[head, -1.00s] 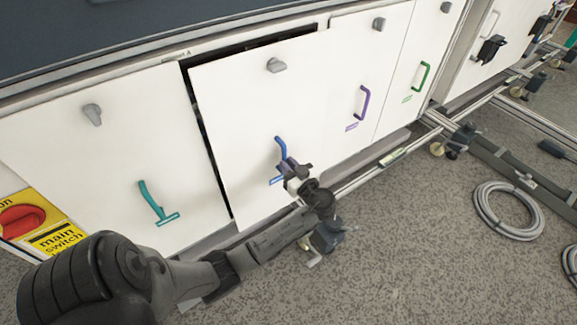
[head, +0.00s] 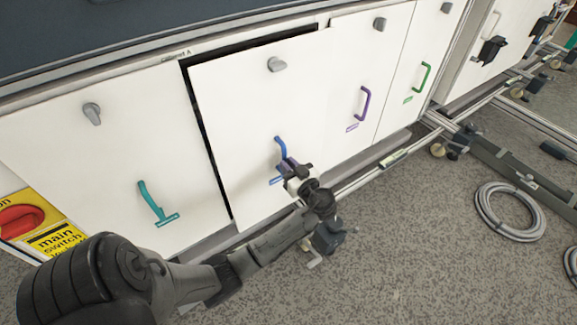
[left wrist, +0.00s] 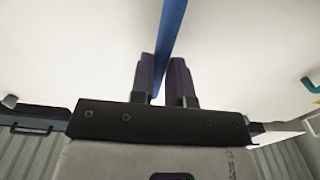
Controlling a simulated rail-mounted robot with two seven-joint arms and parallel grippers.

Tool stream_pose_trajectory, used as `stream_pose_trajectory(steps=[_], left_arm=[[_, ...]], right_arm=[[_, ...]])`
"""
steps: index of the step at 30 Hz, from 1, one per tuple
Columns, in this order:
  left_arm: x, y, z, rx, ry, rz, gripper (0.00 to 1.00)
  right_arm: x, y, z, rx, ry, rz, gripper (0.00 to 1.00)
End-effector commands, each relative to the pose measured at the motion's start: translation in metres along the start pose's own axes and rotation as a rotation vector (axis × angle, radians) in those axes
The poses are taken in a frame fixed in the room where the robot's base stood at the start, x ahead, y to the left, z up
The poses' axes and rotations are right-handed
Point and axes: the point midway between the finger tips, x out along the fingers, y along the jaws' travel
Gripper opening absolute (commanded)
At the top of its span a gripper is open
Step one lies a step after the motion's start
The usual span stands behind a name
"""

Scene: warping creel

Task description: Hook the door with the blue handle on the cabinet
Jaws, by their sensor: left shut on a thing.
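The white door (head: 240,120) with the blue handle (head: 281,148) stands out from the cabinet (head: 190,56). A dark gap shows along its top and left edges. A grey knob (head: 276,65) is near its top. My left gripper (head: 290,169) is shut on the lower part of the blue handle. In the left wrist view the blue handle (left wrist: 171,40) runs between the two fingers of my left gripper (left wrist: 166,82). The door's lower edge is partly hidden behind my left arm. My right gripper is not in view.
Doors with a teal handle (head: 155,203), a purple handle (head: 364,102) and a green handle (head: 424,76) sit flush beside it. A red main switch (head: 20,220) is at left. A coiled hose (head: 509,211) lies on the floor at right.

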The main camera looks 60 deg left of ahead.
Motion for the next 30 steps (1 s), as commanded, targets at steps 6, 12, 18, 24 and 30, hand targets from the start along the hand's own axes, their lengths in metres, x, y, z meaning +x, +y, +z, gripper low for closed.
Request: stream_pose_trajectory(steps=[6,12,18,24,30], left_arm=[[0.001,0.0,-0.003,-0.005,0.006,-0.001,0.0],[0.007,0.0,-0.002,-0.005,0.006,-0.002,0.0],[0.013,0.0,-0.003,-0.005,0.006,0.0,0.0],[0.013,0.0,-0.003,-0.005,0.006,0.0,0.0],[0.014,0.0,-0.003,-0.005,0.006,-0.001,0.0]], right_arm=[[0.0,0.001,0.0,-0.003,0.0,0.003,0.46],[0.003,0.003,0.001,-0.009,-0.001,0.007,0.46],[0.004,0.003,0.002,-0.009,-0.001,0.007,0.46],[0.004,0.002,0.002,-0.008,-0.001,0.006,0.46],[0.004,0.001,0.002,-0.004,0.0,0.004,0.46]])
